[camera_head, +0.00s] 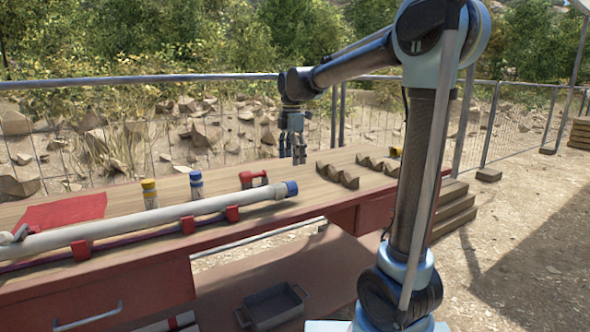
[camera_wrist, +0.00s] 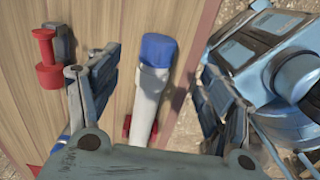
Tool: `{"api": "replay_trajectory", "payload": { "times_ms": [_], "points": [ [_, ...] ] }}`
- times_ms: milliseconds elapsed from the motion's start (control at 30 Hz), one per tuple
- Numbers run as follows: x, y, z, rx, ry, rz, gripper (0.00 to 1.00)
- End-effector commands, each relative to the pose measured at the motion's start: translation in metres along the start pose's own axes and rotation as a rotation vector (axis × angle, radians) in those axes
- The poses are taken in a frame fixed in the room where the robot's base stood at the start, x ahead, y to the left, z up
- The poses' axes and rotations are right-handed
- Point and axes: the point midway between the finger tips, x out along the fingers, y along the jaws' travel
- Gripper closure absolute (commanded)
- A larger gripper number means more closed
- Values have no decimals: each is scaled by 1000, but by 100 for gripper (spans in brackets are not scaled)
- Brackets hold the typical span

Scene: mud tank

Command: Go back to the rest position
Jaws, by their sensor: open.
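My gripper (camera_head: 293,147) hangs from my arm above the far side of the wooden workbench (camera_head: 325,197), pointing down. In the wrist view its two fingers (camera_wrist: 150,95) are spread wide apart, with nothing held between them. Below and between them in that view lies the blue-capped end of a long white tube (camera_wrist: 147,98). The tube also shows in the head view (camera_head: 150,219), lying along the bench on red supports. A red dumbbell-shaped piece (camera_head: 254,179) lies beside the tube's end; it also shows at the upper left of the wrist view (camera_wrist: 46,58).
A yellow-capped cylinder (camera_head: 149,193) and a blue-capped cylinder (camera_head: 196,185) stand behind the tube. A red cloth (camera_head: 62,213) lies at the left. Notched wooden blocks (camera_head: 338,175) sit to the right. A grey tray (camera_head: 272,306) is below the bench. A metal railing (camera_head: 130,81) runs behind.

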Motion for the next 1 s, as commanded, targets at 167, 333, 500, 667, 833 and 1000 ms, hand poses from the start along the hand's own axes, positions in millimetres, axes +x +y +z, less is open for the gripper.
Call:
{"api": "replay_trajectory", "payload": {
  "times_ms": [167, 333, 500, 667, 833, 1000],
  "points": [
    [3, -34, 17, 152, -1, 13, 27],
    [15, -86, 39, 406, 0, 37, 27],
    [31, -138, 55, 665, 5, 63, 27],
    [51, -186, 65, 907, 12, 86, 27],
    [78, -234, 71, 1164, 24, 111, 27],
    [110, -280, 72, 1420, 39, 138, 27]
  ]
}}
